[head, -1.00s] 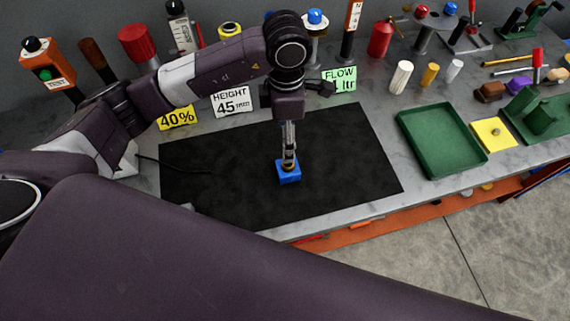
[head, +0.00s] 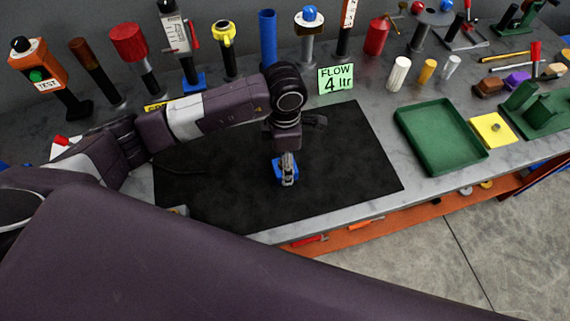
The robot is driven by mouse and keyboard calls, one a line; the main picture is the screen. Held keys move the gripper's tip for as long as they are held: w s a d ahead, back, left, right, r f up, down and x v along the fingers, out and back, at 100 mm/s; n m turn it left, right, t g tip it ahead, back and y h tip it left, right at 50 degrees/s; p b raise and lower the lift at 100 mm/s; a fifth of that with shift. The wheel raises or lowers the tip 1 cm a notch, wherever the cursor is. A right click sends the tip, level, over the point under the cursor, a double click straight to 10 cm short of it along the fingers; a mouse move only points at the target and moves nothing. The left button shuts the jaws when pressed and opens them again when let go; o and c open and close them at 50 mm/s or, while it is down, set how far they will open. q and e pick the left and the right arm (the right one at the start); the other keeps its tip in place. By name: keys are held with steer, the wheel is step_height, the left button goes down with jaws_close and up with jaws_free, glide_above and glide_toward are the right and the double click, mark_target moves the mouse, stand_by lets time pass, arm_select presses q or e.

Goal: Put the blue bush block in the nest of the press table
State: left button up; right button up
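The blue bush block (head: 278,174) sits on the black mat (head: 215,185), partly hidden by my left gripper (head: 288,181). My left gripper points down over the block, with its fingers at the block. Its fingers overlap in this view, so I cannot tell whether they are open or shut on it. My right gripper is not in view. I cannot make out for sure which fixture is the press table, and no nest can be told clearly.
A green tray (head: 477,164), a yellow plate (head: 480,124) and a green fixture (head: 548,128) stand to the right. Several posts and a green "FLOW 4 ltr" sign (head: 336,79) line the back. The right part of the mat is clear.

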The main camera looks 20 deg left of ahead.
arm_select(q)
steer(key=shift+f, duration=1.05)
jaws_close()
steer(key=shift+w+r, duration=0.1)
steer(key=shift+r, duration=0.05)
